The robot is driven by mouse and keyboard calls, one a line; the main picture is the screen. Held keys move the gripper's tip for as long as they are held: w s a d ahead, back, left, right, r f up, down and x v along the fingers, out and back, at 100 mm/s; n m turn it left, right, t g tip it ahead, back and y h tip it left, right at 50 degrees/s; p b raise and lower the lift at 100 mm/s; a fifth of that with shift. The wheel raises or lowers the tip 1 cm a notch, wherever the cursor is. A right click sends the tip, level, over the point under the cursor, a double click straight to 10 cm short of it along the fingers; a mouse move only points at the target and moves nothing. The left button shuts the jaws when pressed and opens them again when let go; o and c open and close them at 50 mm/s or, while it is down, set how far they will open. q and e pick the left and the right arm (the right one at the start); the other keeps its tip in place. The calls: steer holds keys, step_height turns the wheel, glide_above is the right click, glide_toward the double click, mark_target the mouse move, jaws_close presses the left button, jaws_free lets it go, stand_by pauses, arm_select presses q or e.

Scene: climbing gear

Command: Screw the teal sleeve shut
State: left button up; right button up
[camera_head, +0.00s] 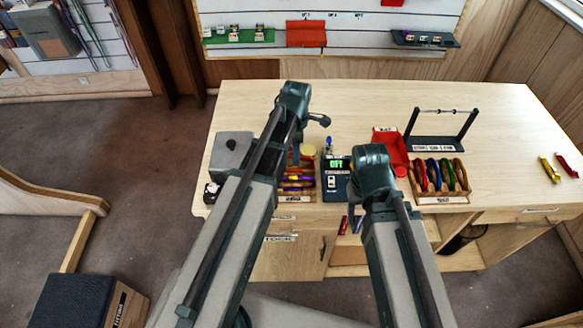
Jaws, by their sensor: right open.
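I cannot make out the teal sleeve for certain in the head view. Several carabiners in red, blue, green and orange (447,172) stand in a row in a wooden tray (443,199) on the bench.
A box with an "OFF" display (337,180) sits between my arms. A red bin (392,152) and a black rod stand (437,143) are behind the carabiner tray. A grey box (231,151) stands at left. Yellow (549,168) and red (567,165) pieces lie at right. The bench's back is clear.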

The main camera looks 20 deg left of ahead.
arm_select(q)
steer(key=shift+f+b, duration=0.6)
steer(key=shift+f, duration=0.15)
steer(key=shift+s, duration=0.1)
steer(key=shift+s+d, duration=0.2)
steer(key=shift+s, duration=0.45)
steer(key=shift+r, duration=0.1)
step_height(320, 180, up, 10)
steer(key=p, duration=1)
